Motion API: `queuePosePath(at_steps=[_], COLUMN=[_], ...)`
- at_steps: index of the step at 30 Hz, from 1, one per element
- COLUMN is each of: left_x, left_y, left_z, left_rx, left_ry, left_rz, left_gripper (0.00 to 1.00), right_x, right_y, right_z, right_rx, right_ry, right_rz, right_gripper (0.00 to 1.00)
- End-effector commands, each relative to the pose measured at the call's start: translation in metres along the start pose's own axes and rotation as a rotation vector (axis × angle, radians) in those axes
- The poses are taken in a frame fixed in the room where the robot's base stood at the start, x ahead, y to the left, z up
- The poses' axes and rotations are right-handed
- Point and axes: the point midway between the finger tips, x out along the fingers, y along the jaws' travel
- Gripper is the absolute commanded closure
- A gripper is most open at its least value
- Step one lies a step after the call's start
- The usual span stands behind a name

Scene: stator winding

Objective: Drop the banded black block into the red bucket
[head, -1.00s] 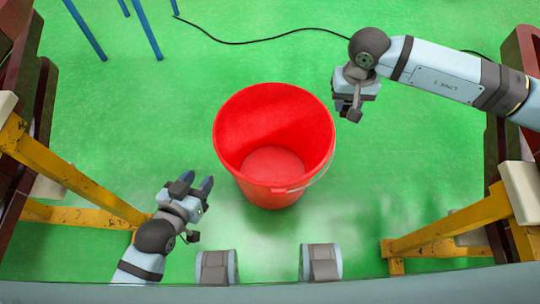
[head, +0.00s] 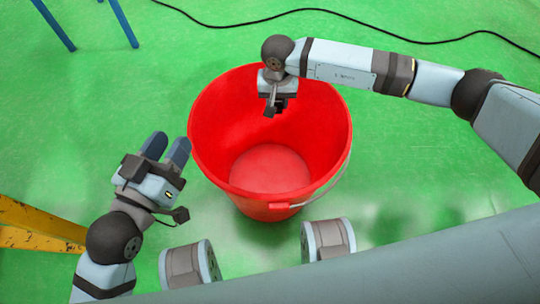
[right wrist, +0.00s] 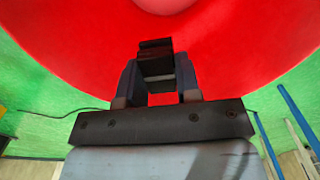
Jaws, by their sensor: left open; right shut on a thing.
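The red bucket (head: 270,195) stands upright on the green floor, and its visible inside is empty. My right gripper (head: 278,104) is over the back part of the bucket's opening. In the right wrist view, my right gripper (right wrist: 158,84) is shut on the banded black block (right wrist: 155,50), a dark block with a pale band, held between the two fingers above the red bucket wall (right wrist: 235,60). In the head view the block is hard to tell from the dark gripper. My left gripper (head: 168,146) is open and empty, left of the bucket and apart from it.
A black cable (head: 400,37) runs across the floor behind the bucket. Blue legs (head: 123,22) stand at the back left. A yellow frame (head: 40,228) is at the lower left. The floor right of the bucket is clear.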

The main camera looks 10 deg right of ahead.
Motion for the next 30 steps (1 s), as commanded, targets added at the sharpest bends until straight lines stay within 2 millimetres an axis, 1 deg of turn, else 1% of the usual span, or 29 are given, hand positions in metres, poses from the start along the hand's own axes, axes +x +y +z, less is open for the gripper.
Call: queuePosePath(at_steps=[1, 5, 12, 15, 21, 29, 30], left_x=[0.0, 0.0, 0.001, 0.002, 0.003, 0.003, 0.003], left_y=[0.0, -0.001, -0.004, -0.006, -0.008, -0.008, -0.008], left_z=[0.003, 0.01, 0.032, 0.033, 0.032, 0.031, 0.031], left_rx=[-0.001, -0.002, -0.002, 0.02, 0.044, 0.047, 0.047], left_ry=[-0.001, -0.022, -0.093, -0.09, -0.081, -0.081, -0.081], left_rz=[0.002, 0.006, 0.014, 0.016, 0.017, 0.017, 0.017], left_gripper=[0.57, 0.57, 0.57, 0.57, 0.57, 0.57, 0.57], right_x=[0.005, 0.016, 0.045, 0.053, 0.061, 0.061, 0.061], right_y=[-0.001, -0.001, -0.001, -0.001, -0.001, -0.001, -0.001], right_z=[0.0, 0.0, 0.001, 0.0, 0.0, 0.0, 0.0], right_rx=[0.001, 0.002, 0.001, 0.002, 0.002, 0.001, 0.001], right_ry=[0.0, -0.002, -0.002, -0.002, 0.0, 0.0, 0.0], right_rz=[0.0, 0.0, 0.0, 0.0, 0.0, 0.0, 0.0], right_gripper=[0.92, 0.92, 0.92, 0.92, 0.92, 0.92, 0.62])
